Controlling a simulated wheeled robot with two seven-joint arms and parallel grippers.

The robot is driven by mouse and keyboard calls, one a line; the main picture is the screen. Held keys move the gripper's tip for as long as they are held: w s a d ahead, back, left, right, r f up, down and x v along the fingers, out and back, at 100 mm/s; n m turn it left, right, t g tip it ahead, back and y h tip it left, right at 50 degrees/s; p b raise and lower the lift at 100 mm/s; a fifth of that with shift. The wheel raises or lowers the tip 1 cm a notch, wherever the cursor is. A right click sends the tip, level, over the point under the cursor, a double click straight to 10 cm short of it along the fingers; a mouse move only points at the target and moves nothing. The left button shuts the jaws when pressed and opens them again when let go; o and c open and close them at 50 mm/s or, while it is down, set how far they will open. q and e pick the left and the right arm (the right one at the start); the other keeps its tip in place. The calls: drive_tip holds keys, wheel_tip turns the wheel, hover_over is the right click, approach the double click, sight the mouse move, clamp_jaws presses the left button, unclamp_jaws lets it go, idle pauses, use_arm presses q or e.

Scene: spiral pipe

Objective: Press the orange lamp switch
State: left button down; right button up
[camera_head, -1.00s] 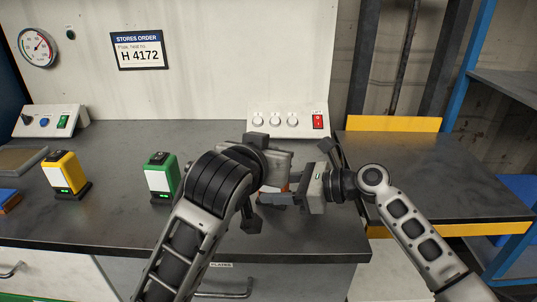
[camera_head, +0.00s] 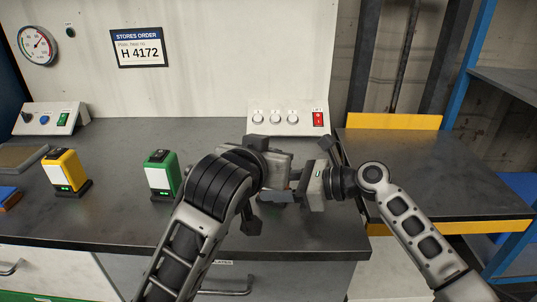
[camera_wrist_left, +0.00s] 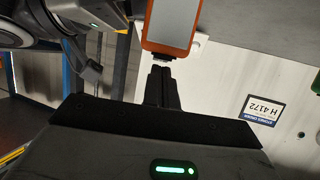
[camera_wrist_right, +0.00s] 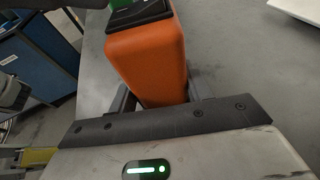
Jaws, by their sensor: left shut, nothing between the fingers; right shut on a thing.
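The orange lamp (camera_wrist_right: 150,60) is between the fingers of my right gripper (camera_wrist_right: 160,100), which is shut on its body. Its black top end (camera_wrist_right: 140,14) points away from that gripper's palm. In the left wrist view the lamp shows a pale front panel in an orange frame (camera_wrist_left: 168,48), with a small dark part at the end nearest my fingers. My left gripper (camera_wrist_left: 162,70) is shut and empty, its tips right at that dark part; I cannot tell whether they touch. In the head view both grippers meet above the bench, and my left wrist hides most of the lamp.
A yellow lamp (camera_head: 62,170) and a green lamp (camera_head: 158,173) stand upright on the grey bench (camera_head: 115,222). A panel with knobs and a red switch (camera_head: 318,119) is behind the grippers. Another switch box (camera_head: 45,120) stands at the back left.

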use_arm(q)
drive_tip(key=shift+r, duration=0.55)
drive_tip(key=r+v, duration=0.1)
drive_tip(key=v, duration=1)
drive_tip(key=shift+s+r, duration=0.1)
drive_tip(key=shift+r, duration=0.05)
use_arm(e)
drive_tip(key=o, duration=0.8)
drive_tip(key=shift+o, duration=0.2)
